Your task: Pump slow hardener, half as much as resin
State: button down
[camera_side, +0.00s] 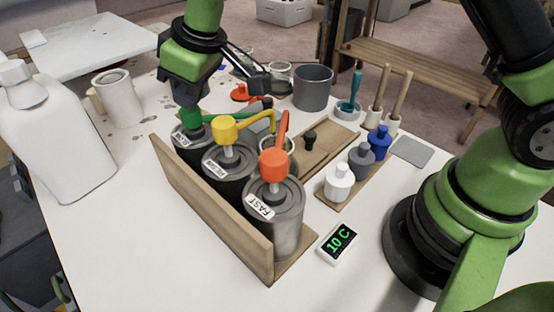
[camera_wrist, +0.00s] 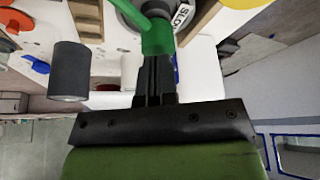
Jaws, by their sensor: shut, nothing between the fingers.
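The slow can (camera_side: 188,141), dark and with a label reading SLOW, stands at the far end of the wooden rack. Its green pump head (camera_side: 190,119) shows on top, with a green spout reaching right. My gripper (camera_side: 189,103) is shut and points down at the green head, very close above or touching it. In the wrist view the shut fingers (camera_wrist: 155,68) meet the green pump head (camera_wrist: 158,38). The middle can (camera_side: 226,180) has a yellow pump head (camera_side: 226,130); its label seems to read RESIN. A cup (camera_side: 289,146) behind the spouts is partly hidden.
The FAST can (camera_side: 276,213) with an orange pump (camera_side: 274,162) stands nearest. A temperature display (camera_side: 338,243) reads 10 C. White, grey and blue bottles (camera_side: 361,160) stand right, a grey pot (camera_side: 313,88) behind, a white jug (camera_side: 60,135) left. The front table is clear.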

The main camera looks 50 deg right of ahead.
jog(key=shift+r, duration=2)
jog(key=shift+f, duration=2.1)
jog(key=shift+r, duration=2.1)
jog(key=shift+r, duration=1.5)
